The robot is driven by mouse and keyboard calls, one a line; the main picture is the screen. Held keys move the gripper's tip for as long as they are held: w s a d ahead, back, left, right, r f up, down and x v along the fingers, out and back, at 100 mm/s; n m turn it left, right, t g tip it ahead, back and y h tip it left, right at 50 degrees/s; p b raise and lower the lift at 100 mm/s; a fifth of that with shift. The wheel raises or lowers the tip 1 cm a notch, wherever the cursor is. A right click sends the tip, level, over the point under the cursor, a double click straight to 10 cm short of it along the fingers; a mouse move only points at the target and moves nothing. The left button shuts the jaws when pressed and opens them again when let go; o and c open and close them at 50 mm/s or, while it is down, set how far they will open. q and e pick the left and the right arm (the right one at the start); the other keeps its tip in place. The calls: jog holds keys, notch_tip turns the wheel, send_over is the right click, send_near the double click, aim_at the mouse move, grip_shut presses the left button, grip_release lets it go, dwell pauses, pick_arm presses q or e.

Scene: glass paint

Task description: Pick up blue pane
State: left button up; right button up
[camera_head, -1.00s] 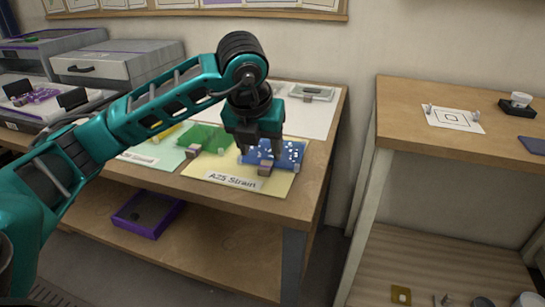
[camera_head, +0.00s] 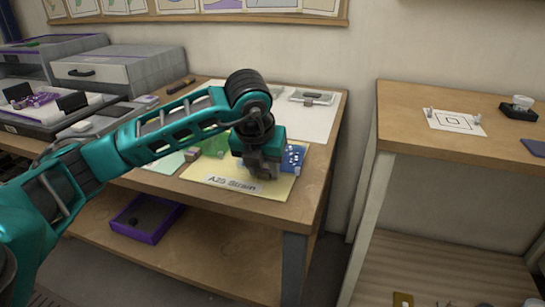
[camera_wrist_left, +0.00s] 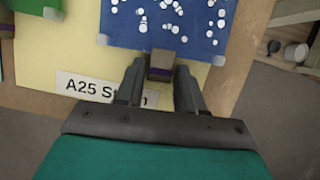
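The blue pane (camera_head: 293,157), dotted with white spots, lies on a yellow sheet labelled "A25 Strain" (camera_head: 232,184) on the wooden bench. In the left wrist view the blue pane (camera_wrist_left: 195,25) fills the top middle. My left gripper (camera_head: 263,174) is low over the pane's front edge and hides part of it in the head view. Narrow gaps show beside the block. My right gripper is not in view.
A green pane (camera_head: 212,143) lies to the left, partly behind my arm. Another grey block (camera_wrist_left: 219,60) sits at the pane's right corner. A white sheet (camera_head: 312,121) lies behind. A separate wooden table (camera_head: 420,90) stands at the right, across a gap.

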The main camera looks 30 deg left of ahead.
pick_arm(q)
grip_shut()
jog(key=shift+r, duration=0.15)
